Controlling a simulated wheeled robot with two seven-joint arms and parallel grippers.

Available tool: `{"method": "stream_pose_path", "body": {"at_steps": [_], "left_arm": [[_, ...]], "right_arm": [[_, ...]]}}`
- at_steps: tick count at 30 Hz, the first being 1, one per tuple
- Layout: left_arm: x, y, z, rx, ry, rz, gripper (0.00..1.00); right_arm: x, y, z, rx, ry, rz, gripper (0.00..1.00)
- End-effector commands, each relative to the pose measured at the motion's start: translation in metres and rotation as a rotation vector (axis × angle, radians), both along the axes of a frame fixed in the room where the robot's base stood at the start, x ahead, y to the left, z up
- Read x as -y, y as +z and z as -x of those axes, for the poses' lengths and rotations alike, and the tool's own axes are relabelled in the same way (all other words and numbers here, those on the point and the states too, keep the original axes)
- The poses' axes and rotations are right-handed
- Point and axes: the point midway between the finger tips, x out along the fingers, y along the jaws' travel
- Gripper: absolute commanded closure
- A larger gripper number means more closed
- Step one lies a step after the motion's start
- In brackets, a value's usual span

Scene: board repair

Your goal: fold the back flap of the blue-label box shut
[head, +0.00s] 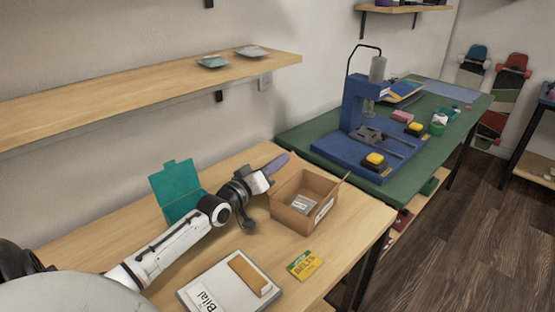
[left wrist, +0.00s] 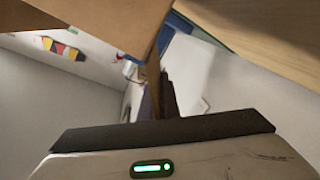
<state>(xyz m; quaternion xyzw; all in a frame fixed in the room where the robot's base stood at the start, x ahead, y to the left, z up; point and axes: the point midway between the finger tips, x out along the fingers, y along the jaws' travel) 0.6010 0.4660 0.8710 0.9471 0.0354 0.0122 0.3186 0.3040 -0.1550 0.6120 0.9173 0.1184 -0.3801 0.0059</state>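An open cardboard box (head: 292,214) stands on the wooden table, with a small grey item (head: 303,204) inside. A pale label (head: 323,211) is on its right front side; its blue is too small to make out. The back flap is not clearly seen behind my gripper. My left gripper (head: 280,161), with purple fingers, is at the box's back left edge; I cannot tell whether it touches. In the left wrist view its fingers (left wrist: 158,95) look shut and empty, with cardboard (left wrist: 105,25) close by. My right gripper is out of view.
A teal open case (head: 177,188) stands behind my left arm. A grey binder (head: 215,284) with a brown block and a yellow-green belts packet (head: 305,265) lie in front. A wooden shelf (head: 150,92) runs above. A green bench (head: 300,137) with a blue press (head: 354,108) stands at the right.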

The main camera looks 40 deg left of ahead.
Motion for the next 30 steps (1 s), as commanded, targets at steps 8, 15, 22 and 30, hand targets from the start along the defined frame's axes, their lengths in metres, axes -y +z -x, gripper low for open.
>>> {"method": "stream_pose_path", "body": {"at_steps": [8,15,22,30], "left_arm": [[0.011,0.01,-0.001,-0.017,0.0,-0.203,1.0],[0.019,0.013,-0.002,-0.028,0.0,-0.364,1.0],[0.024,0.013,-0.002,-0.035,0.0,-0.46,1.0],[0.026,0.012,-0.002,-0.037,-0.001,-0.496,1.0]], "right_arm": [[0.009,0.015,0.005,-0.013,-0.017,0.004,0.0],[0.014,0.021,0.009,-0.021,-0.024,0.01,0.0],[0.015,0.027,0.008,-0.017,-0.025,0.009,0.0],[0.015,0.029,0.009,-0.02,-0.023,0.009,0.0]]}}
